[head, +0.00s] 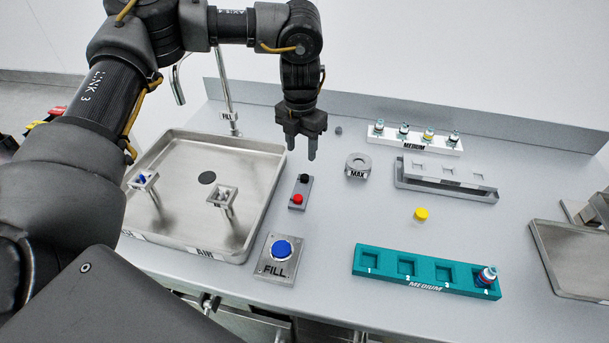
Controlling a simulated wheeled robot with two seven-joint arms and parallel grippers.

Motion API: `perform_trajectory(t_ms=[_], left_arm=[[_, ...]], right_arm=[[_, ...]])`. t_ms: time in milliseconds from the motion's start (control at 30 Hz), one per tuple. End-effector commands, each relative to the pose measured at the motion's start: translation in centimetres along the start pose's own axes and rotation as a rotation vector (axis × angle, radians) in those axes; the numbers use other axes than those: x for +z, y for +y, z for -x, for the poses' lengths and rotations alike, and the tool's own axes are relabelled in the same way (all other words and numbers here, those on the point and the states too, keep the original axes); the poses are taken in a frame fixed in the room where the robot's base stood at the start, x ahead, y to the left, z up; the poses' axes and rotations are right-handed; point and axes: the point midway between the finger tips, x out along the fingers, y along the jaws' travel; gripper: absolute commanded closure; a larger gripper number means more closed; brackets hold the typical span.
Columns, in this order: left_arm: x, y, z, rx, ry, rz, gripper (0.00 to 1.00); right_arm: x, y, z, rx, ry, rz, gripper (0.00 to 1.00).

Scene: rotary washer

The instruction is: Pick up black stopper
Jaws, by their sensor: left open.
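The black stopper (304,178) sits at the far end of a small grey holder (303,189) on the bench. A red stopper (297,199) sits at the near end of the same holder. My left gripper (301,150) points down with its two fingers apart and nothing between them. In the picture its tips are just above the black stopper, apart from it. My right gripper is not in view.
A steel sink (262,160) with a tap is on the left. A blue FILL button (281,249) is nearer. A grey MAX disc (358,166), a yellow cap (421,214), a teal rack (385,275) and a white vial rack (390,141) stand to the right.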

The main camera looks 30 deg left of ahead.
Motion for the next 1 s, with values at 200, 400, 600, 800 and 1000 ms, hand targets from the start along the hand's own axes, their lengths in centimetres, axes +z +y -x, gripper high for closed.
perform_trajectory(t_ms=[200,400,600,800,1000], left_arm=[[0.4,0.1,-3.6,0.000,0.010,0.001,0.53],[0.4,0.1,-4.5,0.000,0.007,0.003,0.53],[0.2,0.0,-6.0,0.001,0.013,0.003,0.53],[0.2,0.0,-8.8,0.000,0.010,0.003,0.53],[0.3,0.0,-9.7,0.000,0.008,0.003,0.53]], right_arm=[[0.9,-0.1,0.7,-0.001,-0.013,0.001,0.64],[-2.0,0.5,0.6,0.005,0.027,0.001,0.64],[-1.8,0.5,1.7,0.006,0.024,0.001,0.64],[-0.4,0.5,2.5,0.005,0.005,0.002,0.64],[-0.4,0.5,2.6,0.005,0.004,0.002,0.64]])
